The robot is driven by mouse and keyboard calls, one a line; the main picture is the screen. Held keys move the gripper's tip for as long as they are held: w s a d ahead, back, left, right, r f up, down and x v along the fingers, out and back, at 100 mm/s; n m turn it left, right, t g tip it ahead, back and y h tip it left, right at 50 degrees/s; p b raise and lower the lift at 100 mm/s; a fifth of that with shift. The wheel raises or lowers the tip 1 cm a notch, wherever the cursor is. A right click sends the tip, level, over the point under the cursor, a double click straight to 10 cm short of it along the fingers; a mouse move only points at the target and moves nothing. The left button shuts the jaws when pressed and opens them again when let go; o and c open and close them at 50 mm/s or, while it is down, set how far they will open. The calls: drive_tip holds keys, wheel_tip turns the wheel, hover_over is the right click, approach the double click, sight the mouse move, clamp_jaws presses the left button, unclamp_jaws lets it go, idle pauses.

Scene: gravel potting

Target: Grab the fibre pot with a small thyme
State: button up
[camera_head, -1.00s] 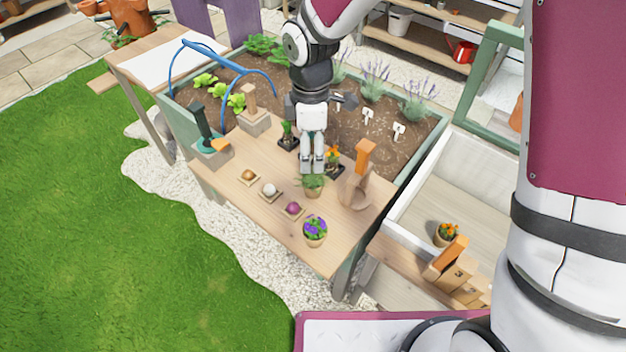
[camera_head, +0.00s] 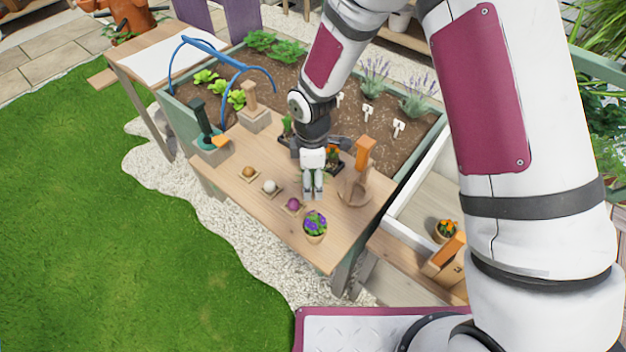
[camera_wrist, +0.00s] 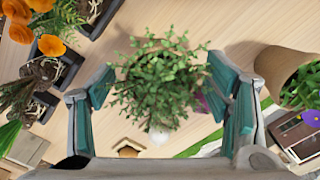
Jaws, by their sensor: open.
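The small thyme (camera_wrist: 158,80) is a bushy green plant in the wrist view, seen from above. My gripper (camera_wrist: 160,90) is open, with one teal-padded finger on each side of the foliage. The left finger is close to the leaves, and there is a small gap at the right. In the head view my gripper (camera_head: 313,192) points down over the table and hides the thyme; whether it touches the pot cannot be told.
A pot of purple flowers (camera_head: 315,224) stands close in front of my gripper. Orange flowers (camera_wrist: 48,45) in dark pots are on the other side. A purple bulb (camera_head: 293,204), a white bulb (camera_head: 269,187) and a brown bulb (camera_head: 248,172) lie to the left.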

drive_tip(key=c, duration=1.3)
